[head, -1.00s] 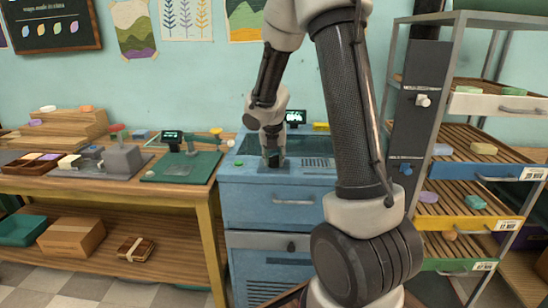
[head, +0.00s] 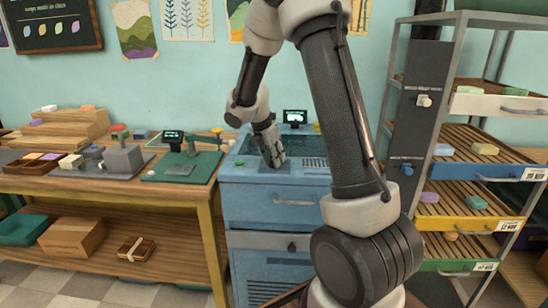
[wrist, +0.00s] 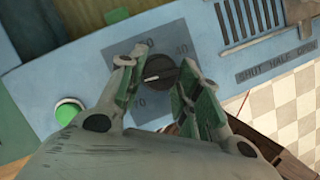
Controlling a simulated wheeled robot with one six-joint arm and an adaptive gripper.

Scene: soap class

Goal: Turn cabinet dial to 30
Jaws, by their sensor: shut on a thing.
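The dark round dial (wrist: 160,71) sits on a grey plate on the blue cabinet's top (head: 240,173). Its white pointer line points left and slightly down in the wrist view, between the "10" at lower left and a partly covered number at the top. A "40" shows at upper right. My gripper (wrist: 160,88) has its fingers on either side of the dial and is shut on it. In the head view my gripper (head: 275,160) leans over the cabinet top and hides the dial.
A green button (wrist: 69,112) lies left of the dial, and a vent slot (wrist: 255,20) lies to its right. A small display (head: 295,116) stands at the cabinet's back. A wooden table (head: 200,192) is at left, a drawer rack (head: 470,222) at right.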

